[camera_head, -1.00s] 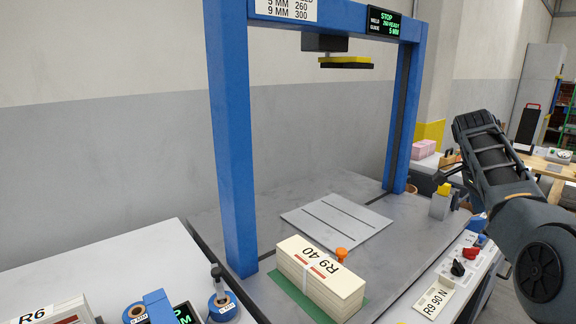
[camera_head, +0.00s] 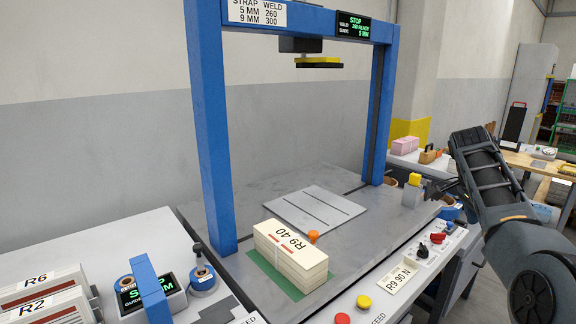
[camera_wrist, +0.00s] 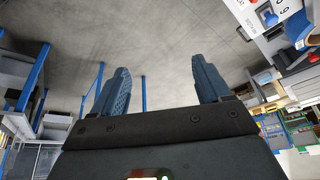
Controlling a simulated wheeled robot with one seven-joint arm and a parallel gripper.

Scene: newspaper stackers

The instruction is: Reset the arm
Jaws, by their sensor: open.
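My gripper (camera_wrist: 160,85) shows in the wrist view with its two dark blue fingers spread wide and nothing between them. Behind the fingers lies a grey surface, seen from an odd angle. In the head view my arm stands folded at the right, beyond the right edge of the strapping machine's table. The gripper end (camera_head: 447,188) is small and partly hidden behind the arm's own links there. It is well apart from the strapped bundle marked R9 40 (camera_head: 292,256), which lies on a green mat (camera_head: 264,262).
A blue frame (camera_head: 209,140) with a display panel (camera_head: 353,27) spans the grey table (camera_head: 236,281). Knobs and buttons (camera_head: 430,246) line its front right edge. More bundles (camera_head: 42,297) and tape rolls (camera_head: 203,277) are at the lower left. A wooden table (camera_head: 519,160) stands at the back right.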

